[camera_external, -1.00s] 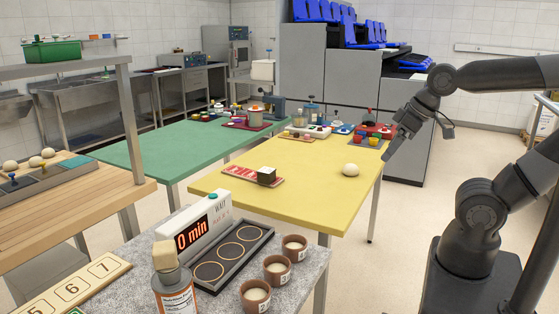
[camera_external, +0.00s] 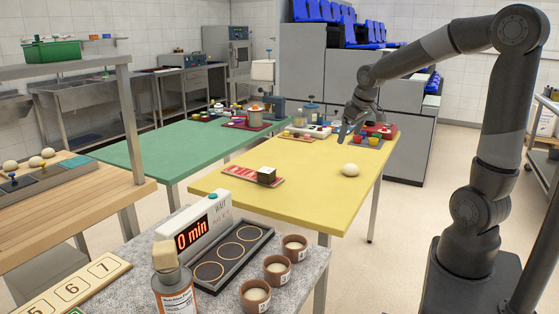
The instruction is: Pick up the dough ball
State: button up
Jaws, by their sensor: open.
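A pale, round dough ball (camera_external: 351,170) sits alone on the right part of the yellow table (camera_external: 300,202). My gripper (camera_external: 346,139) hangs from the arm above the back right part of this table, fingers pointing down. In the picture it is above the dough ball and apart from it. It is open, and I see nothing between its fingers. The fingers are small and dark here, partly against the coloured items behind. Other dough balls (camera_external: 29,162) lie on the wooden counter at the far left.
A red board (camera_external: 240,173) with a dark-and-cream block (camera_external: 266,175) lies left of the dough ball. Trays with small cups (camera_external: 373,141) line the table's back edge. The yellow surface around the ball is clear. A green table (camera_external: 150,150) stands behind left.

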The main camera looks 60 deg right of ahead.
jog(key=w+d+f+m, duration=0.1)
jog(key=d+f, duration=0.2)
jog(key=d, duration=0.3)
jog(key=w+d+f, duration=0.2)
jog(key=d+f, duration=0.1)
jog(key=d, duration=0.2)
jog(key=m, duration=0.2)
send_near(352, 166)
jog(key=shift+g+y, duration=0.3)
jog(key=f, duration=0.1)
jog(key=w+d+f, duration=0.2)
jog(key=shift+f, duration=0.25)
jog(key=shift+x, duration=3.15)
jog(key=shift+s, duration=0.15)
jog(key=shift+c, duration=0.5)
jog(key=c, duration=1)
jog(key=shift+o, duration=0.2)
jog(key=shift+r, duration=0.15)
